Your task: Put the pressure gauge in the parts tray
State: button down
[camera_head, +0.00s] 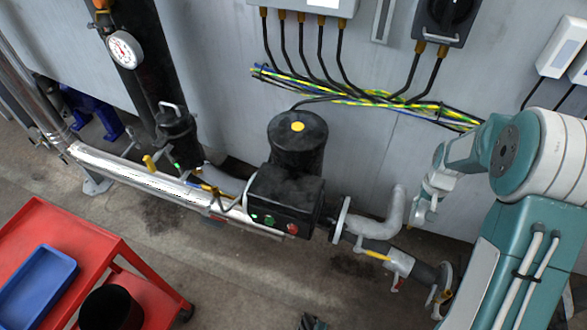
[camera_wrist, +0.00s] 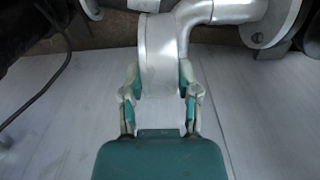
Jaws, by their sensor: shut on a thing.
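A gauge with a round white dial (camera_head: 124,50) is on a dark upright pipe at the upper left of the head view, far from my gripper. A blue tray (camera_head: 62,279) lies on a red cart at the lower left. My gripper (camera_head: 424,207) is at the right, low by the wall beside a grey pipe elbow. In the wrist view my gripper (camera_wrist: 161,74) has its fingers on both sides of a silver drum-shaped thing (camera_wrist: 159,50). No dial shows on it.
A black pump (camera_head: 288,195) with a round top stands mid-scene. Cables (camera_head: 370,98) run along the wall above. The red cart (camera_head: 85,235) also holds a black cup (camera_head: 110,308). Floor between cart and pump is clear.

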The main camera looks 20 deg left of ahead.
aim_at(38, 292)
jog(key=k+l+u, duration=0.15)
jog(key=u, duration=0.3)
jog(key=k+u, duration=0.1)
jog(key=u, duration=0.35)
jog(key=k+l+u, duration=0.1)
jog(key=u, duration=0.3)
jog(key=i+j+u, duration=0.1)
jog(key=u, duration=0.35)
jog(key=i+j+u, duration=0.1)
jog(key=u, duration=0.35)
jog(key=i+u, duration=0.15)
jog(key=u, duration=0.3)
